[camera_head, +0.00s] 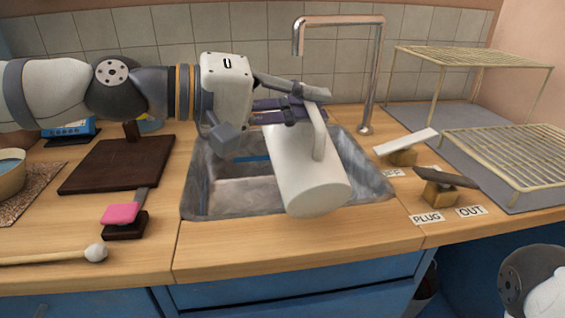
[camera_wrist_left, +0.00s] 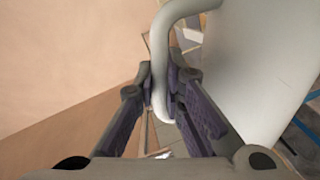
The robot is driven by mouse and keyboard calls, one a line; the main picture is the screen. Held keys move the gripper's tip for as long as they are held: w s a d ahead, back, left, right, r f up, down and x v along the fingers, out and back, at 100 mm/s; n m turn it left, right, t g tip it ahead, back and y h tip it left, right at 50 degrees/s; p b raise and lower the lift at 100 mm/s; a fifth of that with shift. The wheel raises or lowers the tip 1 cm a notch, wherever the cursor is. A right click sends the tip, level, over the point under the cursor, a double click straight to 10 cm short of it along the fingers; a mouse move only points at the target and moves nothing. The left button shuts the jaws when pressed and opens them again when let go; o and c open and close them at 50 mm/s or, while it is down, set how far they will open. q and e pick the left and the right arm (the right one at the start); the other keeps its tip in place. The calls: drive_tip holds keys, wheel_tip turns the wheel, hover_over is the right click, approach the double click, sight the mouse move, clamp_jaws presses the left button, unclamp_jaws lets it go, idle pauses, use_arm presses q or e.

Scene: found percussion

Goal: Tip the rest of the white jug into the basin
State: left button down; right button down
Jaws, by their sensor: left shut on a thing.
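The white jug (camera_head: 305,178) is tilted over the basin, with its closed base toward the camera and low at the front. Its mouth is hidden from the head view. My left gripper (camera_head: 300,107) is shut on the jug's handle (camera_head: 318,135). The left wrist view shows the handle (camera_wrist_left: 160,85) between the two fingers, with the jug's white body (camera_wrist_left: 255,65) to the right. The grey metal basin (camera_head: 203,190) is set into the wooden counter beneath the jug. No poured liquid can be made out. Of my right arm, only a link shows at bottom right; its gripper is out of frame.
A tall metal tap (camera_head: 372,75) arches behind the basin. To the right are levers on wooden blocks, a PLUG label (camera_head: 426,218), an OUT label (camera_head: 471,211) and a wire rack (camera_head: 515,155). To the left are a dark board (camera_head: 115,165), a pink pad (camera_head: 120,214) and a mallet (camera_head: 95,252).

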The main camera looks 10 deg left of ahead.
use_arm(q)
drive_tip(key=shift+w, duration=0.2)
use_arm(e)
drive_tip(key=shift+s, duration=0.1)
